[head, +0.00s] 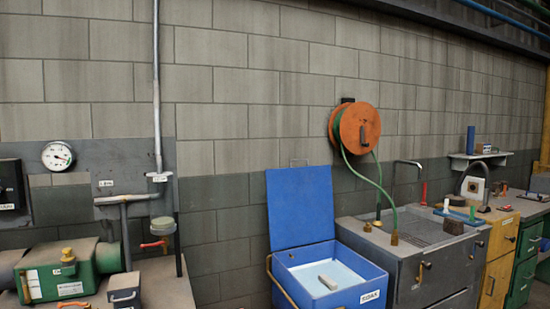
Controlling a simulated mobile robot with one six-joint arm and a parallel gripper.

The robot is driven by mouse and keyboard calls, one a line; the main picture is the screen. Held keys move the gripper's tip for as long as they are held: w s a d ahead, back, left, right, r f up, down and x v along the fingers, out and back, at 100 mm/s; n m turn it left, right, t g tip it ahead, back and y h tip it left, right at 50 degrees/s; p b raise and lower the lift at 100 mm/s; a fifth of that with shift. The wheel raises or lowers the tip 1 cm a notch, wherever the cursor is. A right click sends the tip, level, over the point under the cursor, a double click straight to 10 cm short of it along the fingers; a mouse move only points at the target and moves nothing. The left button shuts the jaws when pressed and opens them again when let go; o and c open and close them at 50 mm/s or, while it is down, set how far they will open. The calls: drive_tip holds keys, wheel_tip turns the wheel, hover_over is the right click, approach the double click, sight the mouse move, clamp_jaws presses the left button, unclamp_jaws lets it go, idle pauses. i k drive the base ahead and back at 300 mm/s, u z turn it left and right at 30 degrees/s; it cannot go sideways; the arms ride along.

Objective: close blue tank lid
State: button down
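The blue tank (345,296) stands against the wall at the lower middle of the head view, its lower part cut off by the frame edge. Its blue lid (300,206) is open, standing upright at the back of the tank. A white label is on the tank's front. My gripper is not in view.
A grey sink cabinet (420,262) with taps stands right beside the tank. An orange hose reel (357,127) hangs above, its green hose drooping to the sink. At left is a bench with a green machine (62,275) and pipes. Free room in front is out of view.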

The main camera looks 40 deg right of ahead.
sight(300, 199)
drive_tip(key=z, duration=0.25)
drive_tip(key=k, duration=0.2)
drive_tip(key=u, duration=2.95)
drive_tip(key=k, duration=1.75)
drive_tip(key=z, duration=0.05)
